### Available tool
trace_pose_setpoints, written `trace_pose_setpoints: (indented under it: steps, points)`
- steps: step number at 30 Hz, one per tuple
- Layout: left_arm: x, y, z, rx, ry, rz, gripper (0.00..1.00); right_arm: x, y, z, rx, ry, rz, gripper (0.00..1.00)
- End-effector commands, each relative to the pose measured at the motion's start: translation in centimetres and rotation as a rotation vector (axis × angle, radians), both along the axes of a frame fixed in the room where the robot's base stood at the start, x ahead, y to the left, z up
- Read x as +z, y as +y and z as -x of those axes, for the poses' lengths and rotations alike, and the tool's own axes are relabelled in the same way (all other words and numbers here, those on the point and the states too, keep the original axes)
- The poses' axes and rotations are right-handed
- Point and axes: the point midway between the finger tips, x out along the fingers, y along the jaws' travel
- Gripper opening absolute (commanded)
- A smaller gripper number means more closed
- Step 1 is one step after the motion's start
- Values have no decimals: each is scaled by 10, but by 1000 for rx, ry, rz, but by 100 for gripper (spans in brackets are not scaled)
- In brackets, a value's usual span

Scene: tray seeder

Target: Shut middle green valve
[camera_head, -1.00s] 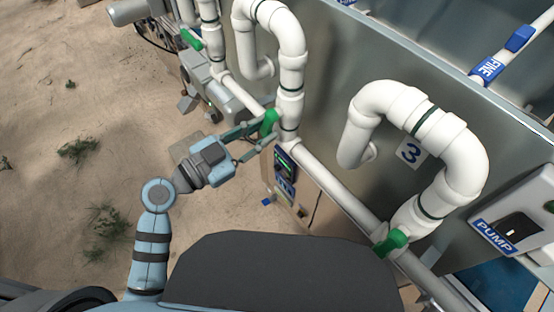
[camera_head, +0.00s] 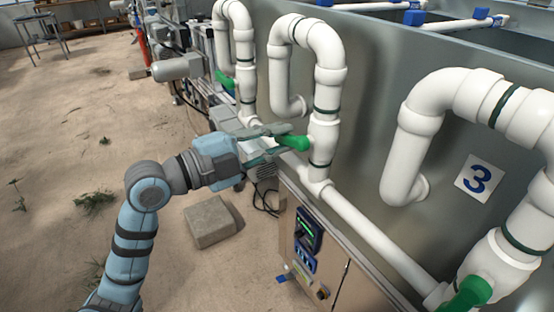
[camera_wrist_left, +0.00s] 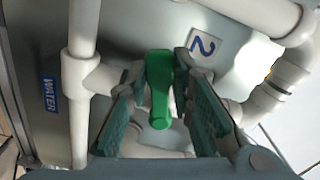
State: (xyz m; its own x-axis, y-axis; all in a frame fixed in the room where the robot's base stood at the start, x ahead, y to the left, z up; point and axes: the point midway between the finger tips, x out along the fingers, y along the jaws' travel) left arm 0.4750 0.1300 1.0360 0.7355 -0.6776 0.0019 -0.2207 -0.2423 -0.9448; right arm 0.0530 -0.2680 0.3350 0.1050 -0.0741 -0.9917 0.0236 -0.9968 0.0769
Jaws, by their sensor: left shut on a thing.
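The middle green valve handle (camera_head: 294,143) sticks out to the left from the white upright pipe of the middle loop (camera_head: 322,110) in the head view. My left gripper (camera_head: 280,141) has its two fingers on either side of this handle and is shut on it. In the left wrist view the green handle (camera_wrist_left: 158,85) stands between the two finger pads (camera_wrist_left: 168,98), in front of the white pipe and beside the number 2 label (camera_wrist_left: 203,45). My right gripper is not in view.
Another green handle (camera_head: 472,293) sits at the lower right near the number 3 label (camera_head: 479,178), and one more (camera_head: 224,78) is farther back. A control box (camera_head: 307,235) hangs below the pipe. A concrete block (camera_head: 209,221) lies on the sandy ground. Open ground lies left.

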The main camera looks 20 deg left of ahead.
Motion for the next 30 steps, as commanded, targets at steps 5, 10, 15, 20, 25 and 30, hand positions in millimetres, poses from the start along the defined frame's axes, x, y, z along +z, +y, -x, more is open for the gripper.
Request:
trace_pose_setpoints:
  steps: [5, 10, 15, 20, 25, 30]
  points:
    - [6, 2, -1, 1, -96, -102, 0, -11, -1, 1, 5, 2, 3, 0]
    - [13, 3, -2, 2, -166, -181, 0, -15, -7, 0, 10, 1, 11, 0]
    - [17, 4, -2, 3, -209, -230, 0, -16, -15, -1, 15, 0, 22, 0]
    - [19, 4, -2, 4, -231, -252, 0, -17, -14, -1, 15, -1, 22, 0]
    - [20, 4, -2, 4, -239, -260, 0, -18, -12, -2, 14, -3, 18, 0]
    - [21, 4, -2, 5, -240, -259, 0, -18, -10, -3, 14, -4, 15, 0]
